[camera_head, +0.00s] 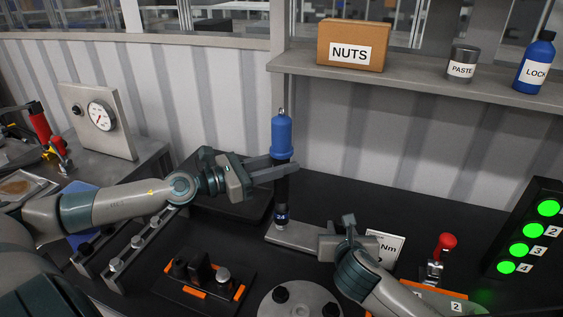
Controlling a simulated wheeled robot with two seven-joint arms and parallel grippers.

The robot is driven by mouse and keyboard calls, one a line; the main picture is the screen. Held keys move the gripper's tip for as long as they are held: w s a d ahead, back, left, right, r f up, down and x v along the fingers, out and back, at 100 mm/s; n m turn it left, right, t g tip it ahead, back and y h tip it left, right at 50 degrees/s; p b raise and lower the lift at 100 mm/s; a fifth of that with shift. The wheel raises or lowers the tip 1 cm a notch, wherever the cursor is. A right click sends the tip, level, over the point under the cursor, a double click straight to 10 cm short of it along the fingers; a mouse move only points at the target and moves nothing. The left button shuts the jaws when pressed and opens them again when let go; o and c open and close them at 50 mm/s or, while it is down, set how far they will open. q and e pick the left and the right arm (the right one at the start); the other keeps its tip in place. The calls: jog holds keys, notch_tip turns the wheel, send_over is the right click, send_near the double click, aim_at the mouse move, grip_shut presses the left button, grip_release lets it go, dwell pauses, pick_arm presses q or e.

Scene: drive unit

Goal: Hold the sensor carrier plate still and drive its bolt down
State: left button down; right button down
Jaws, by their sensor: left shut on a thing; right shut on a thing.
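The sensor carrier plate (290,236) is a flat light-grey plate on the black bench top. My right gripper (327,241) is shut on its right end. A driver tool (282,135) with a blue top and a black shaft stands upright over the plate. My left gripper (284,171) is shut on the black shaft, its fingers coming in from the left. The tool's lower end, with a label reading 24, meets the plate in the picture. The bolt is hidden, and I cannot tell whether the tool sits on it.
A black tray (203,279) with orange marks and dark parts lies front left. A round grey plate (298,302) is front centre. A sign (384,247) reading Nm stands behind my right gripper. A red-knobbed clamp (441,252) and a panel of green lights (527,232) are right.

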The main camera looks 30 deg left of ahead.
pick_arm(q)
jog(key=shift+f, duration=1.3)
dwell(5.5)
jog(key=shift+r, duration=2.3)
